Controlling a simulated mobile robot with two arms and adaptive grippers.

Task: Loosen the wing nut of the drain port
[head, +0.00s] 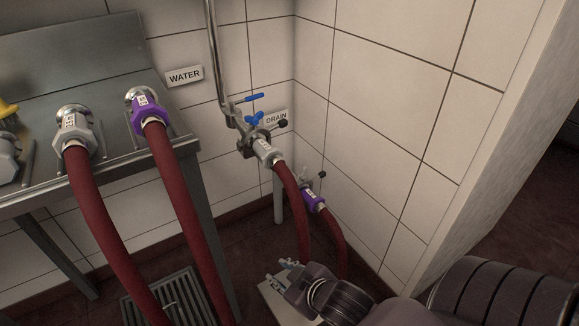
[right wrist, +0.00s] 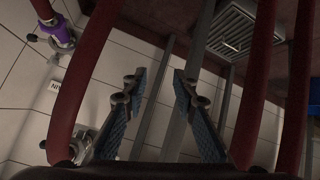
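A DRAIN sign (head: 276,118) is on the tiled wall, between an upper port and a lower one. The upper port has a blue wing-shaped part (head: 254,118), a blue lever (head: 249,97) and a grey coupling (head: 264,150) with a red hose. The lower port has a purple coupling (head: 311,197), which also shows in the right wrist view (right wrist: 58,33); any wing nut there is too small to make out. My right gripper (head: 281,271) is low in front of the hoses, apart from both ports. Its fingers (right wrist: 160,79) are open and empty. My left gripper is out of view.
Two red hoses (head: 93,220) hang from a steel counter (head: 40,185) on the left, near a WATER sign (head: 185,76). A red hose (right wrist: 92,80) runs close beside my right fingers. A floor grate (head: 165,303) lies below. The right wall is bare.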

